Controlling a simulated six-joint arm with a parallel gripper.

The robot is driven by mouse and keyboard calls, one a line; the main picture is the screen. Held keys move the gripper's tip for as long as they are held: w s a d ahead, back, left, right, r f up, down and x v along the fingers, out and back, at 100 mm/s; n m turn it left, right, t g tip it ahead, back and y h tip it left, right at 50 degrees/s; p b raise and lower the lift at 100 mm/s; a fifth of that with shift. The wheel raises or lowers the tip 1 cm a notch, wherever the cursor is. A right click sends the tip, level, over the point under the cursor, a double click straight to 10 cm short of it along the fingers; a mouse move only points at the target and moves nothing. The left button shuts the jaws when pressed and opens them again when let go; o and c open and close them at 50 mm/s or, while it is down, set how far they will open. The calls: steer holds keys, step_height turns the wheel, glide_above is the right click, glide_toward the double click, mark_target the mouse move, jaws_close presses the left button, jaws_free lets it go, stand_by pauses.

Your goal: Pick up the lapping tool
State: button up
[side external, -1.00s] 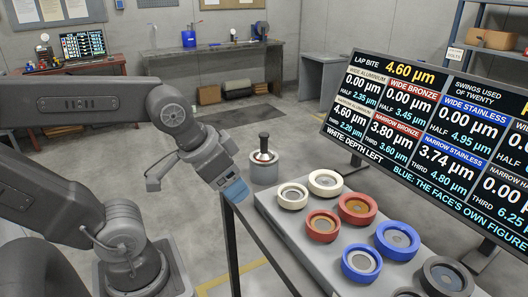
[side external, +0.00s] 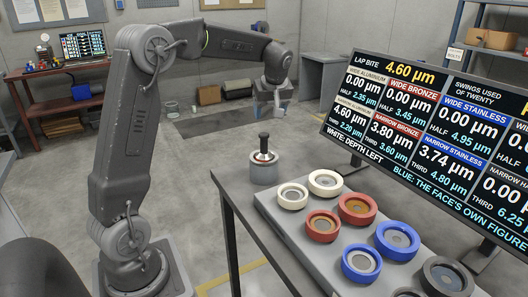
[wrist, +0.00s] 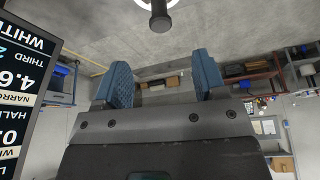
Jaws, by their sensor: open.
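A grey tray (side external: 318,262) on the table holds several white, red, blue and dark rings close to the tool. A large display board (side external: 430,140) stands to the right. Open floor lies left of the table; workbenches line the back wall.

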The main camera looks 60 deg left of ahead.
mark_target(264, 133)
steer(key=x, duration=1.4)
steer(key=shift+a+f, duration=0.1)
steer(key=c, duration=1)
steer(key=shift+c, duration=0.4)
steer(key=shift+w+r, duration=0.1)
steer(key=shift+r, duration=0.1)
steer(key=shift+r, duration=0.6)
step_height(264, 133, up, 3)
steer(key=shift+f, duration=0.1)
steer(key=s+a+r, duration=0.5)
steer(key=s+r, duration=0.1)
steer(key=s, duration=0.4)
steer(key=shift+a+r, duration=0.35)
steer(key=shift+a, duration=0.05)
